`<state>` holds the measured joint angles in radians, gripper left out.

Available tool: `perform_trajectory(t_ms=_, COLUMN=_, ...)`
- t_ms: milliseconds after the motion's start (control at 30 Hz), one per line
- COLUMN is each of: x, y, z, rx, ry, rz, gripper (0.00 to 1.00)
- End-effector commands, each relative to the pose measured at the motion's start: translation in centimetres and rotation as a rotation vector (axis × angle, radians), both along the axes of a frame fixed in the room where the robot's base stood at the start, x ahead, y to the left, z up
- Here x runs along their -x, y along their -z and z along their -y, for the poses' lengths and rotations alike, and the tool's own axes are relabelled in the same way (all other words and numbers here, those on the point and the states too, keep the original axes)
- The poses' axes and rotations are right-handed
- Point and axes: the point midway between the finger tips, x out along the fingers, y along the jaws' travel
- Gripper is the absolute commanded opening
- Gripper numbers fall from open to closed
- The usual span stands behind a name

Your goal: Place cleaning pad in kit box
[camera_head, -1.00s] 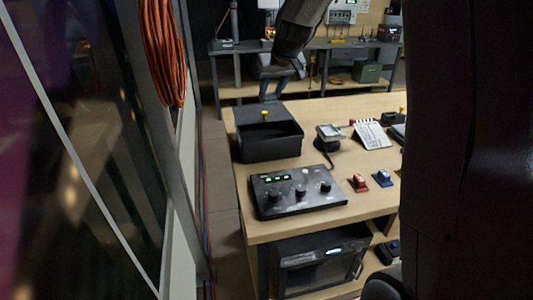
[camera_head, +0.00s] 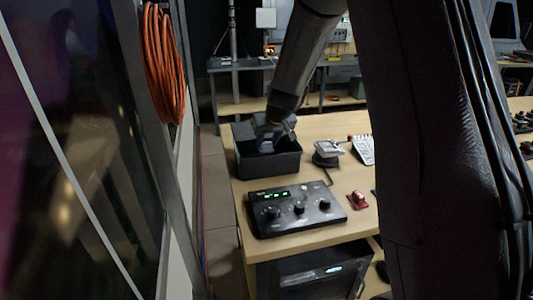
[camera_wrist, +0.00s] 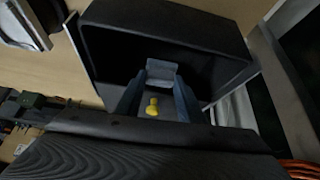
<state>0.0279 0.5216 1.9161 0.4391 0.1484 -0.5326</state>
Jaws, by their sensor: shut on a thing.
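My gripper (camera_head: 268,138) points down into the box's opening. In the wrist view my gripper (camera_wrist: 160,92) is shut, with a small yellow piece (camera_wrist: 152,107) between its fingers, apparently part of the cleaning pad. The rest of the pad is hidden by the fingers and the dark box interior. I cannot tell whether it touches the box floor.
A black control panel with knobs (camera_head: 295,208) lies in front of the box. A small device on a stand (camera_head: 327,153) is to its right, with a red switch (camera_head: 357,200) nearer. A post with coiled orange cable (camera_head: 163,65) stands to the left.

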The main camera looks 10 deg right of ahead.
Motion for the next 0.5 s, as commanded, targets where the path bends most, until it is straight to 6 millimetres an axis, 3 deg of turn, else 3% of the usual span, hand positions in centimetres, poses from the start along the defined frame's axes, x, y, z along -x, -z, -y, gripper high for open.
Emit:
perform_trajectory(t_ms=300, x=0.0, y=3.9, z=0.0, rx=0.0, ry=0.001, rz=-0.002, gripper=0.13)
perform_trajectory(t_ms=500, x=0.0, y=4.7, z=0.0, rx=0.0, ry=0.0, rz=-0.001, gripper=0.13)
